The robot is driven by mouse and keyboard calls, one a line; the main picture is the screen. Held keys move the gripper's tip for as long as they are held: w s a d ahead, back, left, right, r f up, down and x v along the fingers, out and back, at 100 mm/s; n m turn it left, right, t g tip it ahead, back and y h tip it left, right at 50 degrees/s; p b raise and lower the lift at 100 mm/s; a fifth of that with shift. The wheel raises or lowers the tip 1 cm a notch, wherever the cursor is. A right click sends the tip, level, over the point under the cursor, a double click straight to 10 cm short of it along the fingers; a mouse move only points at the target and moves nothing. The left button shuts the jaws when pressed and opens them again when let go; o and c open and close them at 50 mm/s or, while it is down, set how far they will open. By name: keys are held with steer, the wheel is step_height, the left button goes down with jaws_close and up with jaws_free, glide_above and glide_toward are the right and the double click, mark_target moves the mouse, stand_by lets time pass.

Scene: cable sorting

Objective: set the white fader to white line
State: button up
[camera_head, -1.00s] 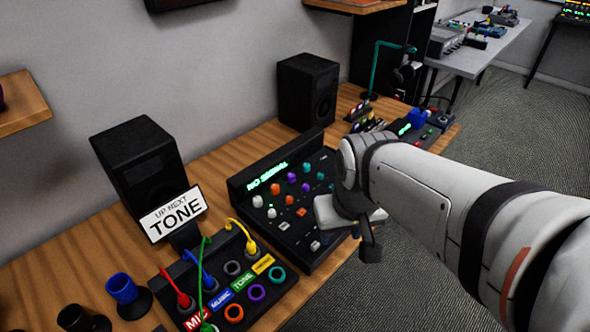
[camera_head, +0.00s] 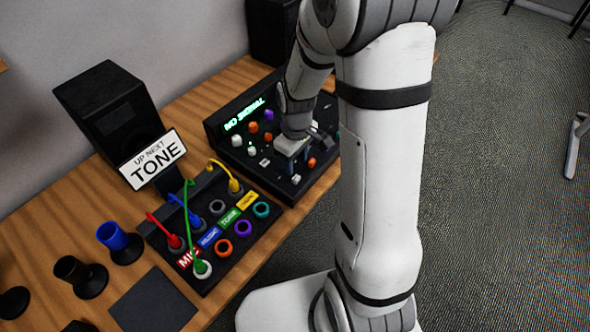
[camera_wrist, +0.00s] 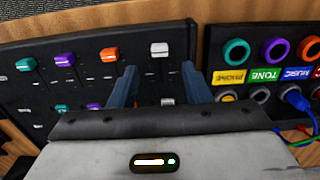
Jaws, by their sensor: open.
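The white fader (camera_wrist: 160,49) is a pale cap on the dark mixer panel (camera_wrist: 85,80) in the wrist view, at the end of a row of coloured faders. It also shows near the mixer's front edge in the head view (camera_head: 296,179). My gripper (camera_wrist: 158,68) is open and empty. Its two fingers point at the panel on either side of the white fader's column, and the cap appears just beyond the tips. I cannot tell whether they touch the panel. In the head view my gripper (camera_head: 292,163) is low over the mixer.
The orange fader (camera_wrist: 109,54) is close beside the left finger. A purple fader (camera_wrist: 65,59) and a green one (camera_wrist: 25,64) are farther left. The patch box (camera_head: 215,265) with plugged cables stands next to the mixer. A sign reading TONE (camera_head: 153,158) stands behind the box.

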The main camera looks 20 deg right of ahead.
mark_target(296, 177)
step_height(296, 177, down, 7)
steer(key=shift+r, duration=0.2)
steer(key=shift+c, duration=0.4)
jaws_close()
